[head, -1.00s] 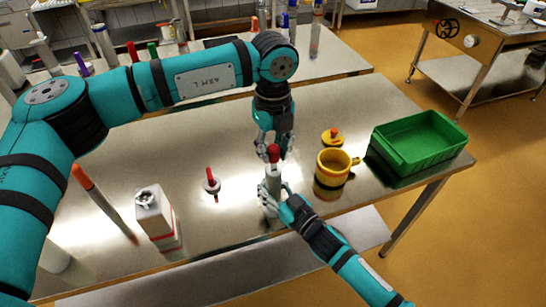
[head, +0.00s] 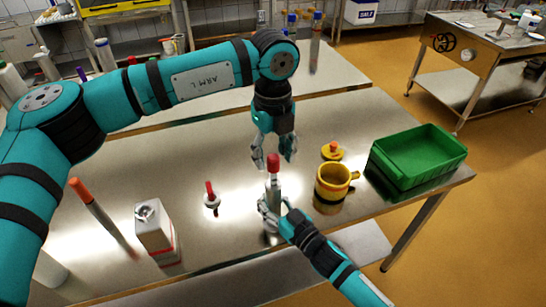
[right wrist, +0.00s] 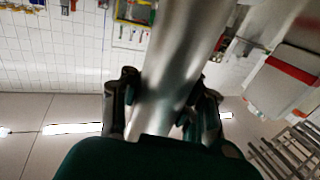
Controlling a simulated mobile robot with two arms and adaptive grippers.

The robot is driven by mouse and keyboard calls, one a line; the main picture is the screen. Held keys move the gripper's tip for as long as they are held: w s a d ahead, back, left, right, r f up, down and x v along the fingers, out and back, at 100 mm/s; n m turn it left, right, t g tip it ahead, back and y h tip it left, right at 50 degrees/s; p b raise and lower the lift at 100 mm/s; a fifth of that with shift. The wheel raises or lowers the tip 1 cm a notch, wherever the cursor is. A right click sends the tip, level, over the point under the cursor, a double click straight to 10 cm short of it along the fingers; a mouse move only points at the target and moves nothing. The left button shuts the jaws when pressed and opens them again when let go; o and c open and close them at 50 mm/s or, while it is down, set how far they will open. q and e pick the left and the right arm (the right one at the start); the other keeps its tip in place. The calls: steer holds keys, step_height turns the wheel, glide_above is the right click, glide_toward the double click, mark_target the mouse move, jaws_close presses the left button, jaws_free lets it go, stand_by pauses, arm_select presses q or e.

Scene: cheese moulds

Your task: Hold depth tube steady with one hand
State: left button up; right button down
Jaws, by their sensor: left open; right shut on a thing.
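The depth tube (head: 273,186), a slim grey metal tube with a red top (head: 273,163), stands upright near the front of the steel table. My right gripper (head: 270,212) is shut on its lower part. In the right wrist view the shiny tube (right wrist: 180,65) runs between the two fingers (right wrist: 163,112), which press on its sides. My left gripper (head: 285,150) is open and empty, pointing down just above and behind the red top. Whether a finger touches the top cannot be told.
A yellow mug (head: 331,186) and a yellow lid with an orange knob (head: 332,151) stand to the right, beside a green crate (head: 420,160). A small red-handled piece (head: 211,197), a white box (head: 153,232) and an orange-capped tube (head: 92,203) are left. The steel table (head: 235,170) is bare between them.

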mark_target(273, 156)
arm_select(q)
step_height(273, 156, up, 10)
steer(key=shift+r, duration=0.2)
stand_by(0.8)
arm_select(e)
steer(key=c, duration=1)
jaws_free()
